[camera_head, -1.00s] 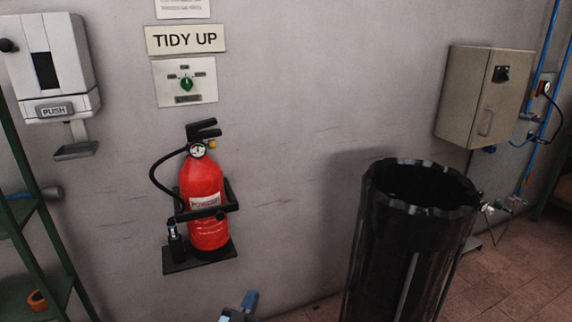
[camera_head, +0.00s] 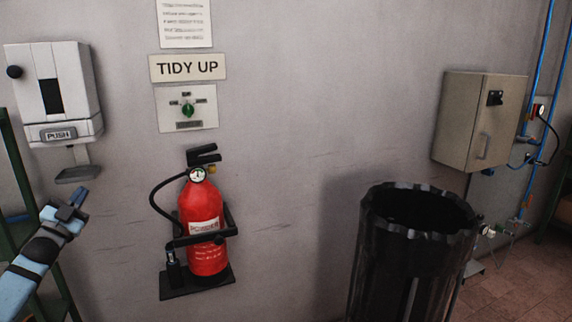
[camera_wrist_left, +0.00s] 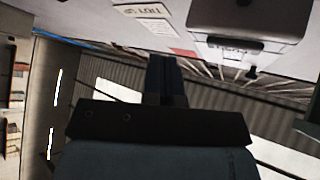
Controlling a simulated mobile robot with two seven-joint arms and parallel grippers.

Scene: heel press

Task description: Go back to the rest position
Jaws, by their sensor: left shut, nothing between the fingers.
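My left gripper (camera_head: 78,197) is at the left of the head view, raised at the end of my blue and black arm. It is shut and empty, its fingers pointing up and right. It appears just below the drip tray of the white PUSH dispenser (camera_head: 62,92); I cannot tell the gap in depth. In the left wrist view the closed dark fingers (camera_wrist_left: 165,75) show in the middle with nothing between them. My right gripper is not in view.
A red fire extinguisher (camera_head: 203,225) sits in a black wall bracket. A black bin (camera_head: 410,265) stands at right, with a beige wall cabinet (camera_head: 470,120) behind it. A green shelf frame (camera_head: 22,170) is at the far left. Bare wall lies between extinguisher and bin.

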